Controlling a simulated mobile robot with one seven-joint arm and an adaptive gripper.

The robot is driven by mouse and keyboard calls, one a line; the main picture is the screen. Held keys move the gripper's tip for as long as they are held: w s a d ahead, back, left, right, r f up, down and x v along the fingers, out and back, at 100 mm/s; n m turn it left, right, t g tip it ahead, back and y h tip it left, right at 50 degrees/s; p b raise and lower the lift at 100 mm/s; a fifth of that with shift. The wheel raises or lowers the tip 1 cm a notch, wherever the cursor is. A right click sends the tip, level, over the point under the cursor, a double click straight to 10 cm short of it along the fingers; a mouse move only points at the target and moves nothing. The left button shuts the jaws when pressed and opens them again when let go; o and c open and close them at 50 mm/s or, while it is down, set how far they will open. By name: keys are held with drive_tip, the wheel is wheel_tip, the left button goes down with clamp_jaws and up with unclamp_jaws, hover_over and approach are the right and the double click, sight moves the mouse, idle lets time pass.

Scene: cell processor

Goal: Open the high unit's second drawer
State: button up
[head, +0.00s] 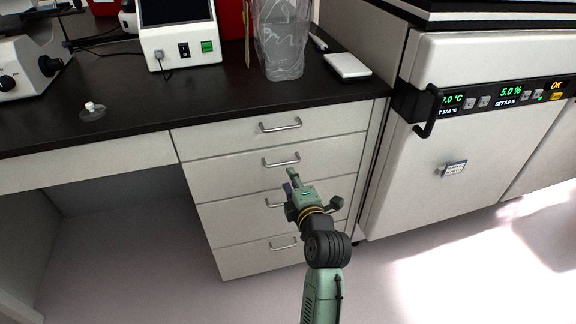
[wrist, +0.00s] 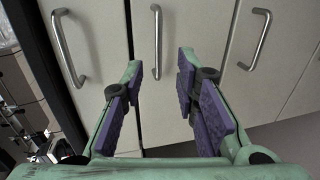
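The high unit (head: 235,190) is a stack of white drawers under the dark counter, each with a silver bar handle. The second drawer (head: 225,178) from the top looks shut. Its handle (head: 281,161) is just beyond my gripper (head: 291,181). In the wrist view, turned sideways, that handle (wrist: 157,42) is the middle one. My gripper (wrist: 160,72) is open and empty, its purple-padded fingers on either side of the handle's line, with the handle ahead of the tips. I see no contact. My gripper partly hides the third drawer's handle (head: 273,204).
The top drawer's handle (head: 280,126) is above and the bottom one's (head: 284,245) below. To the right stands a white incubator (head: 430,180) with a protruding black handle (head: 427,128). The counter (head: 125,100) overhead holds devices and a clear container (head: 282,45). Floor before the drawers is free.

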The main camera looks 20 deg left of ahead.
sight(283, 164)
drive_tip(key=p+x, duration=0.2)
drive_tip(key=x, duration=0.7)
drive_tip(key=shift+w+a, duration=0.15)
drive_tip(key=shift+a, duration=0.05)
drive_tip(key=shift+c, duration=0.2)
clamp_jaws()
idle(0.3)
